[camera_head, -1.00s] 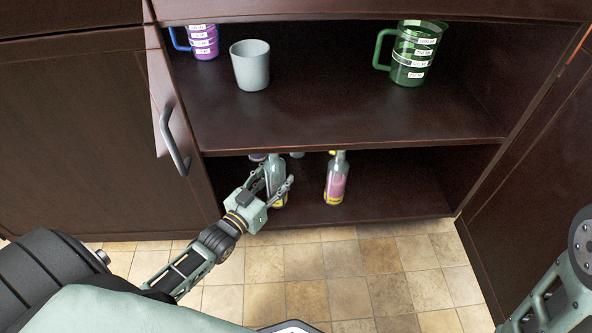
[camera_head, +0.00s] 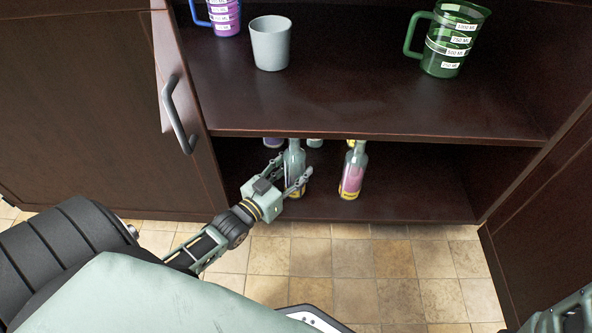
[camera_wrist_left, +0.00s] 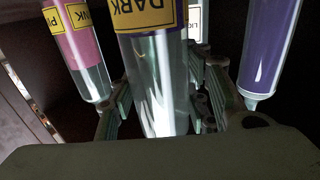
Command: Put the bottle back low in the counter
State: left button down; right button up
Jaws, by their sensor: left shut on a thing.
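The bottle (camera_head: 294,158) is clear glass with a yellow band near its base. My left gripper (camera_head: 290,172) is shut on it, with a finger on each side, inside the lower compartment of the counter. The bottle is about upright; I cannot tell whether its base touches the bottom board (camera_head: 410,195). In the left wrist view the held bottle (camera_wrist_left: 155,75) fills the middle and has a yellow label reading "DARK". My right gripper is not in view; only a piece of my right arm shows at the lower right corner.
A pink-labelled bottle (camera_head: 353,172) stands just right of the held one. A purple bottle (camera_wrist_left: 268,45) shows in the left wrist view. The upper shelf (camera_head: 370,110) holds a grey cup (camera_head: 270,45), a purple mug (camera_head: 225,15) and a green jug (camera_head: 452,40). An open door (camera_head: 180,100) is left.

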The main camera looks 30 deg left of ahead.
pick_arm(q)
jog(key=shift+r, duration=0.15)
jog(key=c, duration=0.9)
grip_release()
jog(key=shift+f, duration=0.25)
jog(key=shift+c, duration=0.2)
jog(key=shift+r, duration=0.1)
